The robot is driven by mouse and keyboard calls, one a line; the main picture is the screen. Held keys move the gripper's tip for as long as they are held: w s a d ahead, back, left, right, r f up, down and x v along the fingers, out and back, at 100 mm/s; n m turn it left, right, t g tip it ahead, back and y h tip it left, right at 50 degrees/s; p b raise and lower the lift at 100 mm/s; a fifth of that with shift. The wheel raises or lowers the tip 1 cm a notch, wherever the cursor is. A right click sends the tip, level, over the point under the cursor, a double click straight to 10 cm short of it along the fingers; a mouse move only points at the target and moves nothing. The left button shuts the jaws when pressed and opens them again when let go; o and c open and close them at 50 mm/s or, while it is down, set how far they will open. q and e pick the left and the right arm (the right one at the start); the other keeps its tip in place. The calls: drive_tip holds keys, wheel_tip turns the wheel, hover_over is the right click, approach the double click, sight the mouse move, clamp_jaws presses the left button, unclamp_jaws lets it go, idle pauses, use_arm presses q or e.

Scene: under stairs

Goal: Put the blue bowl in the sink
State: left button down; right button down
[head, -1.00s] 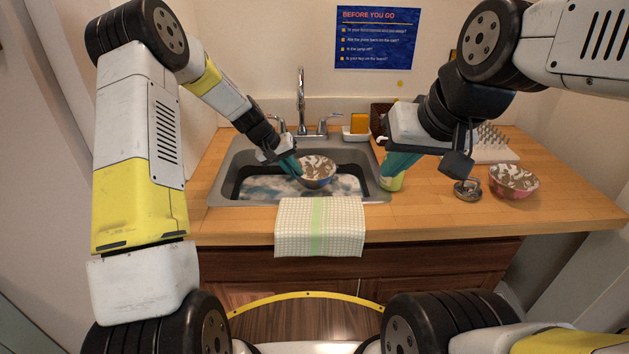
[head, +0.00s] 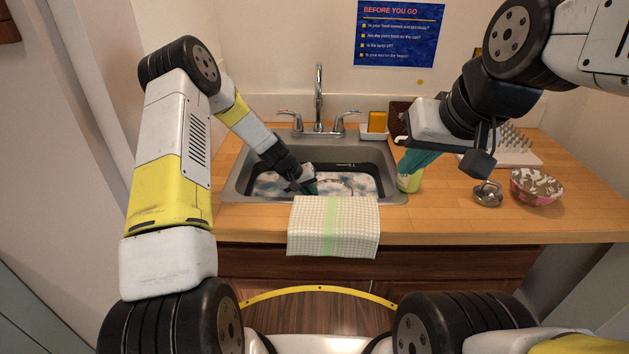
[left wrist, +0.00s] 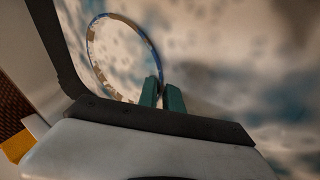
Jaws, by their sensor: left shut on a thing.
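The blue bowl (left wrist: 118,62) shows in the left wrist view, its blue rim running up to the teal fingers. The left gripper (left wrist: 160,92) is shut on that rim. In the head view the left gripper (head: 310,187) is down inside the grey sink (head: 232,188), over cloudy, bluish-white water. There the bowl is hard to make out against the water, low in the basin. The right gripper (head: 414,163) is above the counter right of the sink, beside a yellow-green container (head: 409,182); its finger gap is not clear.
A checked towel (head: 333,228) hangs over the front counter edge. The faucet (head: 318,100) and a dish with an orange sponge (head: 377,122) are behind the sink. A pink patterned bowl (head: 536,187), a metal object (head: 488,194) and a spiked rack (head: 515,150) are at right.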

use_arm(q)
drive_tip(key=c, duration=1.5)
unclamp_jaws()
drive_tip(key=shift+r, duration=0.1)
drive_tip(key=s+a+r+y, duration=0.1)
drive_tip(key=s+a+r, duration=0.3)
drive_tip(key=r, duration=0.5)
drive_tip(key=s+a+r+m+t, duration=0.1)
drive_tip(key=s+r, duration=0.5)
drive_tip(key=r, duration=0.4)
drive_tip(key=s+a+r+y, duration=0.1)
drive_tip(key=s+a+r, duration=0.3)
drive_tip(key=r, duration=0.5)
drive_tip(key=s+a+r, duration=0.1)
drive_tip(key=s+r, duration=0.1)
drive_tip(key=s, duration=0.5)
drive_tip(key=s+r+t, duration=0.1)
drive_tip(key=s+r, duration=0.2)
drive_tip(key=s, duration=0.4)
drive_tip(key=s+a+r+t+y, duration=0.1)
drive_tip(key=s+r, duration=0.2)
drive_tip(key=s, duration=0.5)
drive_tip(key=shift+a, duration=0.3)
